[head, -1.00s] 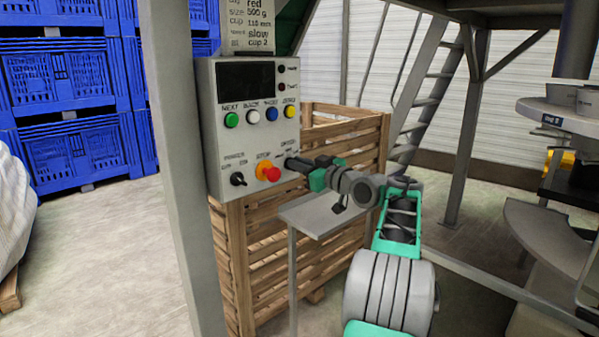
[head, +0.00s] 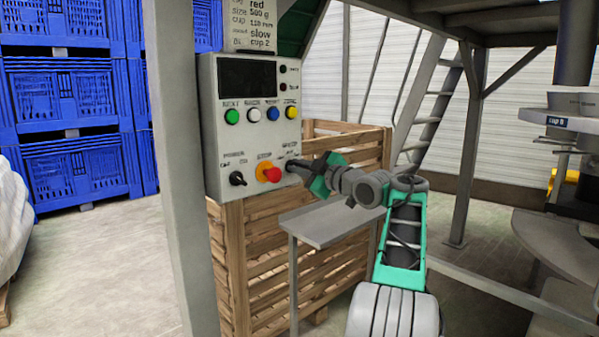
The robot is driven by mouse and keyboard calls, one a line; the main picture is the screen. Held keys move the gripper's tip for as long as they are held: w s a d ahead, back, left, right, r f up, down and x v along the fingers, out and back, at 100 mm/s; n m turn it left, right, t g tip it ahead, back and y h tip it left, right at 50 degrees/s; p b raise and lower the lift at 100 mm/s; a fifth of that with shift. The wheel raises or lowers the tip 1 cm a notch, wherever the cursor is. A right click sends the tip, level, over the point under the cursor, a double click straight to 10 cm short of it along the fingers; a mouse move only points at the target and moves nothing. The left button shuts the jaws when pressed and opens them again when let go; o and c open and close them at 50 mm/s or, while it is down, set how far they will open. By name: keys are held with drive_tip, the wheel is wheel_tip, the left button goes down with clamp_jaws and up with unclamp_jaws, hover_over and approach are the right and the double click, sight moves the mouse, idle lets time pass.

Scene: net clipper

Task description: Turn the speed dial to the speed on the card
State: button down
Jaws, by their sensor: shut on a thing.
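The grey control box (head: 220,140) hangs on a post at the left centre. The card (head: 262,22) above it reads red, 500 g, 110 mm, slow, cup 2. The speed dial is at the box's lower right, right of the red stop button (head: 272,175). My gripper (head: 293,166) reaches it from the right, shut on the dial. The fingers hide most of the dial, so its pointer and setting cannot be read.
A black selector switch (head: 237,178) sits at the box's lower left. Several coloured buttons run below the dark display (head: 247,77). A small grey shelf (head: 325,222) and a wooden crate (head: 228,250) stand below.

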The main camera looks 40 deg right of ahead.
idle(0.4)
drive_tip(key=c, duration=1.5)
unclamp_jaws()
drive_tip(key=s, duration=0.8)
drive_tip(key=shift+d, duration=0.15)
